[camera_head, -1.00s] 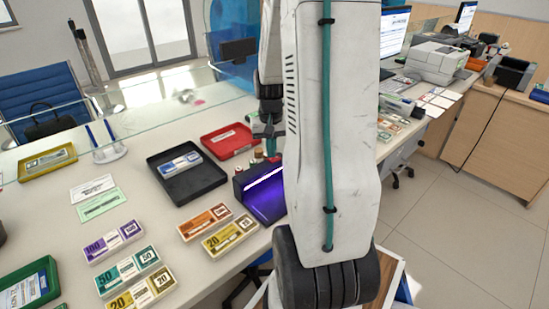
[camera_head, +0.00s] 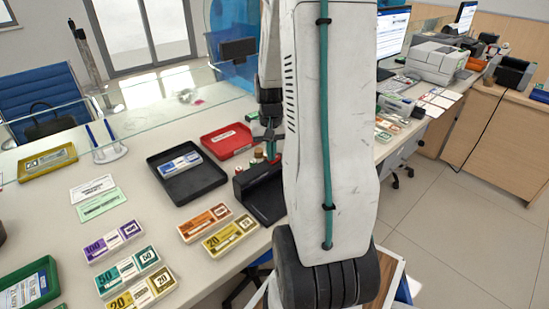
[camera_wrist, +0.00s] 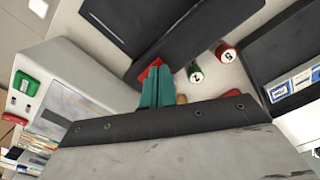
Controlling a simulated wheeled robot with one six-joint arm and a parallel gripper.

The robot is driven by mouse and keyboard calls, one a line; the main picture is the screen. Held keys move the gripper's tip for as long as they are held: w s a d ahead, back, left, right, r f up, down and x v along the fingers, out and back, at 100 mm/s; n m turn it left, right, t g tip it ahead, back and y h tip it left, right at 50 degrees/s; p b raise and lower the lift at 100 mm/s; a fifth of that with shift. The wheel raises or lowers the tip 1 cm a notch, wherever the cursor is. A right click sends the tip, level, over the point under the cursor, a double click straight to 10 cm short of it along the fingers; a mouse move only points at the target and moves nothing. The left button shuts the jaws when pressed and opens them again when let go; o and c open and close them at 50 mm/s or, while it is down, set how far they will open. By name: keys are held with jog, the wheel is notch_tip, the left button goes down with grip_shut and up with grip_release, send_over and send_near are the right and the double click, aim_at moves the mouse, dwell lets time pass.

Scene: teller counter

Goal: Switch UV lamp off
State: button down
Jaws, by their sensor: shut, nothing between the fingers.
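The UV lamp (camera_head: 262,196) is a black box on the counter, left of my arm in the head view. Its front is dark, with no purple glow. In the wrist view its black body (camera_wrist: 185,38) spans the upper middle. A small red part (camera_wrist: 153,66), which looks like its switch, shows at my fingertips, partly hidden by them. My gripper (camera_wrist: 155,88) is shut and empty, its teal fingers against or very close to that red part; I cannot tell if they touch. In the head view my gripper (camera_head: 270,148) is over the lamp's back end.
Two small cylinders, one red (camera_wrist: 226,53) and one green (camera_wrist: 194,74), stand close beside the fingers. A black tray (camera_head: 206,186) with a note bundle and a red tray (camera_head: 215,152) lie left of the lamp. Cash bundles (camera_head: 206,222) lie in front. A glass screen stands behind.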

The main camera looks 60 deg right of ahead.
jog(key=shift+r, duration=3.45)
jog(key=shift+s+a, duration=0.2)
jog(key=s+a+r+n, duration=0.3)
jog(key=s+a+r, duration=0.1)
jog(key=a, duration=0.6)
jog(key=s+a+r+n+t, duration=0.1)
jog(key=s+a+r+n, duration=0.2)
jog(key=a, duration=0.7)
jog(key=s+a+r+n, duration=0.2)
jog(key=s+a+r, duration=0.3)
jog(key=a, duration=0.4)
jog(key=shift+a+r+n, duration=0.15)
jog(key=shift+a+n, duration=0.25)
jog(key=shift+s, duration=0.1)
